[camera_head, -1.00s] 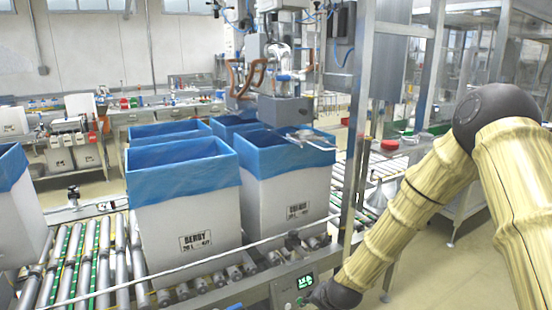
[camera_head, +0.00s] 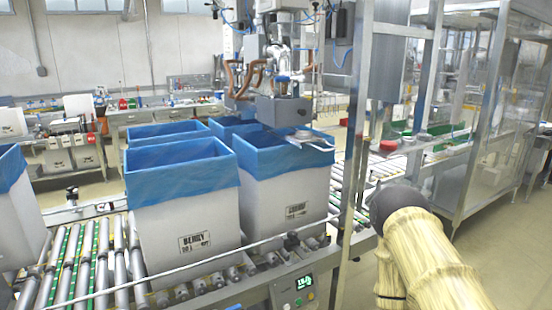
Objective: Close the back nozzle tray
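The filling machine's grey nozzle block (camera_head: 284,110) hangs over the boxes on the conveyor. A flat silver piece with a thin frame, which looks like a nozzle tray (camera_head: 312,140), sticks out to the right just under the block. It is above the blue-lined box (camera_head: 287,190) on the right. I cannot tell from this view whether it is the back tray. My arm's yellow link and dark joint are at the lower right, apart from the tray in the picture. My gripper is out of the frame.
Several white boxes with blue liners, one a front box (camera_head: 184,225), stand on the roller conveyor (camera_head: 110,250). A metal post (camera_head: 355,120) rises between the tray and my arm in the picture. A control panel (camera_head: 295,290) is at the front. Open floor lies at right.

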